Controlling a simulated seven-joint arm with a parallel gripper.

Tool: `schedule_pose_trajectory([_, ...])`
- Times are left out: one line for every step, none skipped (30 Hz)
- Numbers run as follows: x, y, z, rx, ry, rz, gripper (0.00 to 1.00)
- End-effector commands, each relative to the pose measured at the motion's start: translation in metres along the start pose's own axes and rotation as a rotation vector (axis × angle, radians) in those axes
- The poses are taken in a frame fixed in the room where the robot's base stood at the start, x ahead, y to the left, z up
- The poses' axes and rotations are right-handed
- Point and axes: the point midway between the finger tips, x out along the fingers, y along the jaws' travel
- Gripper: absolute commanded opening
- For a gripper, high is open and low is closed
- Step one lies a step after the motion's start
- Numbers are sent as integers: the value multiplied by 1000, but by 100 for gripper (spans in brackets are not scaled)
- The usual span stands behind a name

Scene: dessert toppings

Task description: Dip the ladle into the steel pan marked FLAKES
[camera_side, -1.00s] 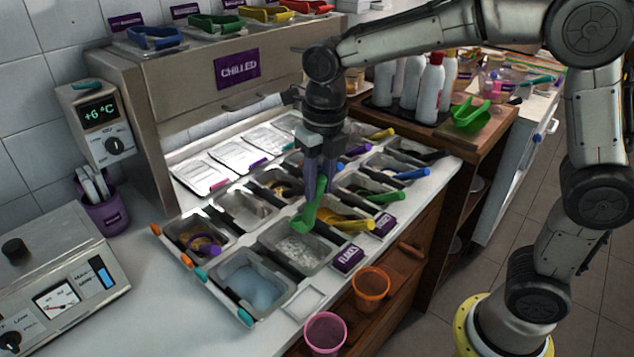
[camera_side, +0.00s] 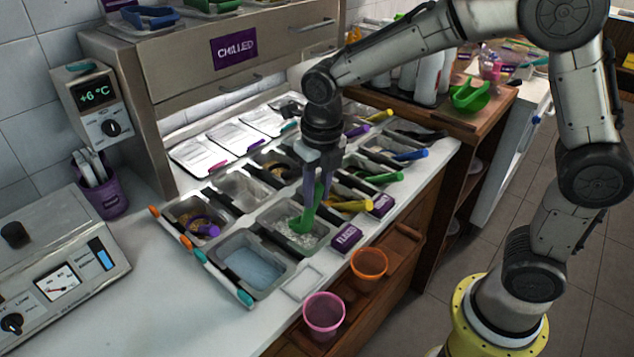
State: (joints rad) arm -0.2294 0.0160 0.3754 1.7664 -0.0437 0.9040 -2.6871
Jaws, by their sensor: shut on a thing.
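My gripper (camera_side: 318,188) points down over the counter and is shut on the handle of a green ladle (camera_side: 303,222). The ladle's bowl is low inside the steel pan (camera_side: 262,222) behind the purple FLAKES label (camera_side: 346,237). The pan holds pale, whitish flakes (camera_side: 287,234). The bowl seems to be at the flakes' surface; I cannot tell how deep it sits. The gripper fingers partly hide the handle and the pan's back right corner.
A pan of pale blue contents (camera_side: 252,266) lies in front left. A yellow-handled scoop (camera_side: 350,205) rests close on the right. An orange cup (camera_side: 368,264) and a pink cup (camera_side: 324,311) stand at the front edge. The CHILLED cabinet (camera_side: 234,48) rises behind.

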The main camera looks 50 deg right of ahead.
Motion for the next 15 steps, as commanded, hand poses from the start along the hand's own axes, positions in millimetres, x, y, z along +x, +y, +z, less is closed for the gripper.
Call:
schedule_pose_trajectory([4,0,-1,0,2,-1,0])
schedule_pose_trajectory([6,0,-1,0,2,-1,0])
schedule_pose_trajectory([8,0,-1,0,2,-1,0])
schedule_pose_trajectory([10,0,-1,0,2,-1,0])
schedule_pose_trajectory([12,0,-2,0,2,-1,0])
schedule_pose_trajectory([14,0,-2,0,3,-1,0])
schedule_pose_trajectory([16,0,-2,0,3,-2,0])
schedule_pose_trajectory([18,0,-2,0,3,-2,0])
schedule_pose_trajectory([21,0,-2,0,2,-1,0])
schedule_pose_trajectory([23,0,-2,0,2,-1,0])
schedule_pose_trajectory([25,0,-3,0,3,-1,0])
schedule_pose_trajectory([27,0,-3,0,2,-1,0])
schedule_pose_trajectory([29,0,-3,0,2,-1,0])
schedule_pose_trajectory([31,0,-3,0,1,-1,0])
schedule_pose_trajectory([33,0,-3,0,1,-1,0])
